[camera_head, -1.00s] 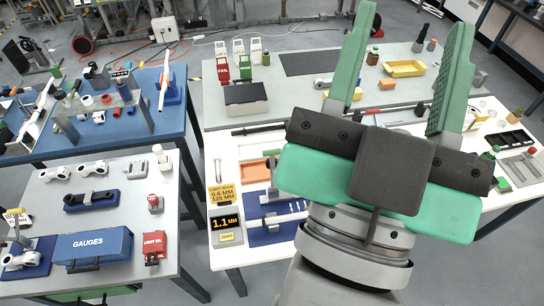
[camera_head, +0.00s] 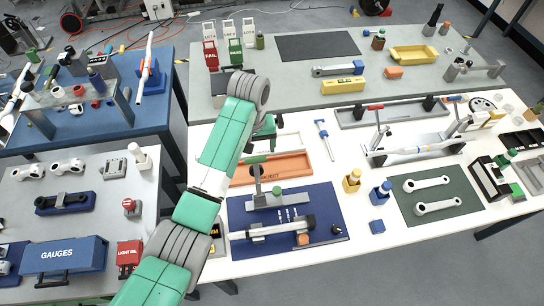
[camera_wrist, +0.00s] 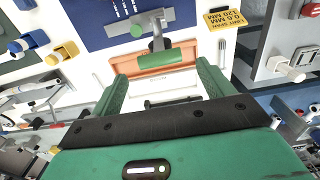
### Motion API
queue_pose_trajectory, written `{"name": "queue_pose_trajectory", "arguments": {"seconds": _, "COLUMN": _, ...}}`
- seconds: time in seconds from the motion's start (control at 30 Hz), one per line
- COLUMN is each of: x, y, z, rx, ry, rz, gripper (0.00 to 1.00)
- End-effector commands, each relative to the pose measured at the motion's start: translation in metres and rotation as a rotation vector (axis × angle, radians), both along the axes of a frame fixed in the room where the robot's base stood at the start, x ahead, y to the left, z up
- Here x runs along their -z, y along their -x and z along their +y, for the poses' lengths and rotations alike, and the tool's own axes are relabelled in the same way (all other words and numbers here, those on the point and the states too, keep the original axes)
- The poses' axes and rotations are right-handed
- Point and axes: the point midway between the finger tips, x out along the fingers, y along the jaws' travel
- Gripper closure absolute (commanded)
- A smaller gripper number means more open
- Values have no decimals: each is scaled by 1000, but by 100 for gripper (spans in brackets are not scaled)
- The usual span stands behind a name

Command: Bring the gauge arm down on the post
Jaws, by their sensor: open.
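A grey gauge (camera_head: 275,200) with a green knob (camera_head: 277,190) sits on the blue mat (camera_head: 330,205). The gauge also shows at the top of the wrist view (camera_wrist: 137,31), with the upright arm (camera_wrist: 158,42) pointing toward my gripper. A metal bar with a clamp lies in front of the gauge on the mat. I cannot tell which part is the post. My gripper (camera_wrist: 163,72) is open and empty, its green fingers apart, beyond the raised arm; my arm partly hides it in the head view.
An orange reject tray (camera_head: 285,166) lies just behind the gauge, under my fingers. A yellow limit-span card (camera_wrist: 224,20) is beside the mat. Yellow (camera_head: 352,181) and blue (camera_head: 381,193) blocks stand right of the mat. A green mat (camera_head: 455,205) holds two links.

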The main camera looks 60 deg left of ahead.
Motion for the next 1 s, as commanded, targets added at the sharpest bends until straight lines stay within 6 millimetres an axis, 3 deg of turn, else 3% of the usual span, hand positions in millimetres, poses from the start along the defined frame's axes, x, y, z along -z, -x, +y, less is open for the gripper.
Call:
{"name": "queue_pose_trajectory", "arguments": {"seconds": 0.4, "x": 67, "y": 0, "z": -1, "rx": 3, "ry": 0, "rz": 0, "gripper": 20}}
{"name": "queue_pose_trajectory", "arguments": {"seconds": 0.73, "x": 76, "y": -1, "z": -1, "rx": 4, "ry": -1, "rz": -3, "gripper": 20}}
{"name": "queue_pose_trajectory", "arguments": {"seconds": 0.77, "x": 76, "y": -1, "z": -1, "rx": 4, "ry": -1, "rz": -3, "gripper": 22}}
{"name": "queue_pose_trajectory", "arguments": {"seconds": 1.0, "x": 75, "y": -1, "z": -1, "rx": 4, "ry": -2, "rz": -3, "gripper": 69}}
